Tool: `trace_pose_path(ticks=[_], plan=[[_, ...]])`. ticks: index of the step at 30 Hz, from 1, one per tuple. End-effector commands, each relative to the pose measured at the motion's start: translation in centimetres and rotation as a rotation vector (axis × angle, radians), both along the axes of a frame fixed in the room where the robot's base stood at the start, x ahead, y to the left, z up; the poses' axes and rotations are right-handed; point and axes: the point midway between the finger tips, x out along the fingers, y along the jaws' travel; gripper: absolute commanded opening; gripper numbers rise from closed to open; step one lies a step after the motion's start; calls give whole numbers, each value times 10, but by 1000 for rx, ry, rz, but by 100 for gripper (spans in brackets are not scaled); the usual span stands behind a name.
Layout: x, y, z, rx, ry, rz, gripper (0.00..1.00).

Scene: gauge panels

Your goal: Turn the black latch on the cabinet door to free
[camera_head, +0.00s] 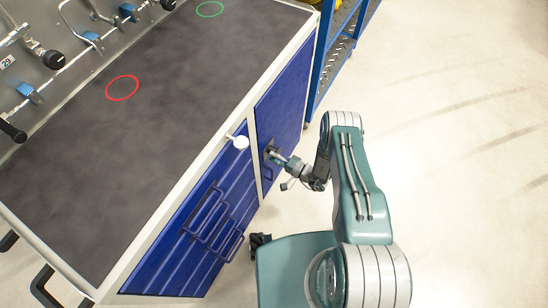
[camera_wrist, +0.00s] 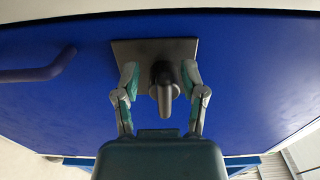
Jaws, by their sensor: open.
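The black latch (camera_wrist: 163,88) sits on a dark square plate (camera_wrist: 130,52) on the blue cabinet door (camera_wrist: 245,70) in the wrist view. Its knob end points down toward the camera. My gripper (camera_wrist: 159,72) is open, with one finger on each side of the latch at the plate. I cannot tell whether the fingers touch it. In the head view my gripper (camera_head: 277,158) is at the blue door (camera_head: 285,100), where the plate is partly hidden behind it.
A blue handle (camera_wrist: 38,74) stands out at the left in the wrist view. Blue drawers with handles (camera_head: 205,215) are below the dark worktop (camera_head: 150,130). A white knob (camera_head: 239,142) stands out at the cabinet edge. A blue shelf rack (camera_head: 335,50) is behind. Floor at right is clear.

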Motion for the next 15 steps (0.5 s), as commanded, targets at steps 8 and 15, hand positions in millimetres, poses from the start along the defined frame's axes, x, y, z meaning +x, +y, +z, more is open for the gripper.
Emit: trace_pose_path(ticks=[8,15], plan=[[-9,-18,0,0,0,-4,54],[-36,-58,0,1,2,-7,54]])
